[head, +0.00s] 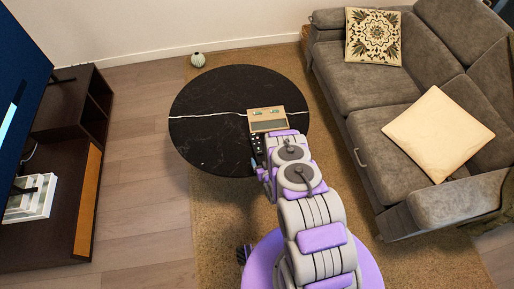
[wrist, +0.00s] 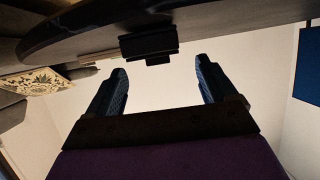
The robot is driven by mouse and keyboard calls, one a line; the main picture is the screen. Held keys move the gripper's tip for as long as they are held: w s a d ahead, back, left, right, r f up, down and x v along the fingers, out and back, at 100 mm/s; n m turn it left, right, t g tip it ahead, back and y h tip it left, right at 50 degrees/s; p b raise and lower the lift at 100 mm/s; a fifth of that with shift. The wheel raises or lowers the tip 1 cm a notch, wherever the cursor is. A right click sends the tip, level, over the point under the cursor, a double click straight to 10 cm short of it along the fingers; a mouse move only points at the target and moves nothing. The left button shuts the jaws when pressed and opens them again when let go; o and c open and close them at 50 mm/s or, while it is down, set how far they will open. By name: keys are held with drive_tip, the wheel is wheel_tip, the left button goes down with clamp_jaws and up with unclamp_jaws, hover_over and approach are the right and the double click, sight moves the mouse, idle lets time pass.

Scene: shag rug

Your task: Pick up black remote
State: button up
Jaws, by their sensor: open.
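The black remote (head: 257,144) lies on the round black table (head: 215,140), close to its near right edge, just in front of a tan box. In the wrist view, which looks upside down, a dark block that seems to be the remote (wrist: 148,44) shows end-on at the table's surface (wrist: 70,35). My gripper (wrist: 160,65) is open and empty, its two blue fingers apart, with the remote ahead of the gap between them. In the head view my gripper (head: 265,174) is at the table's near edge, partly hidden by my arm.
The tan box (head: 267,119) stands on the table beyond the remote. A grey sofa (head: 365,85) with a patterned cushion (head: 373,36) and a cream cushion (head: 438,134) is on the right. A dark TV stand (head: 75,150) is on the left. Wooden floor between stand and rug is clear.

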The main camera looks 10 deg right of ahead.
sight(260, 154)
drive_tip(key=shift+w+d+f, duration=0.15)
drive_tip(key=shift+w, duration=0.3)
drive_tip(key=b+x, duration=0.2)
drive_tip(key=x, duration=0.2)
drive_tip(key=shift+w, duration=0.2)
drive_tip(key=shift+c, duration=0.3)
drive_tip(key=c, duration=1.1)
